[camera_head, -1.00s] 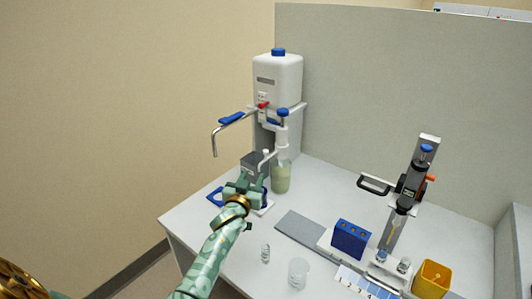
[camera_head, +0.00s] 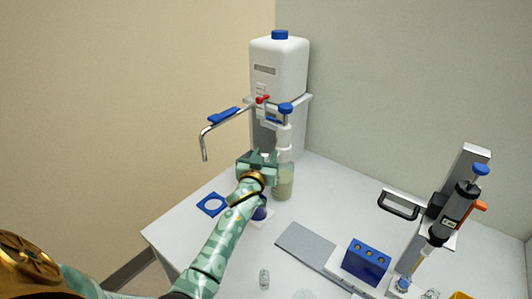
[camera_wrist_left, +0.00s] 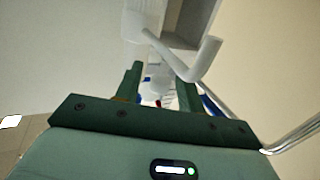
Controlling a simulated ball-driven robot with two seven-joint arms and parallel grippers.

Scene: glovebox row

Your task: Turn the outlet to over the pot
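The dispenser (camera_head: 285,140), a white bottle-top unit with a blue knob, sits upright on a glass bottle (camera_head: 283,182) of pale green liquid. Its outlet, a bent white tube (camera_wrist_left: 190,65), shows in the left wrist view just beyond and above my left fingers; in the head view my gripper hides it. My left gripper (camera_head: 257,160) is beside the dispenser, left of the bottle, with its fingers apart (camera_wrist_left: 160,90). I cannot tell whether a finger touches the tube. A dark blue pot (camera_head: 261,212) stands below the gripper, partly hidden by my left arm. My right gripper is out of view.
A white tank (camera_head: 278,68) with a bent metal tap pipe (camera_head: 205,140) stands behind. A blue square ring (camera_head: 211,204) lies to the left. A grey mat (camera_head: 308,246), a blue rack (camera_head: 366,262) and a clamped device (camera_head: 455,210) are to the right. A small vial (camera_head: 264,278) stands in front.

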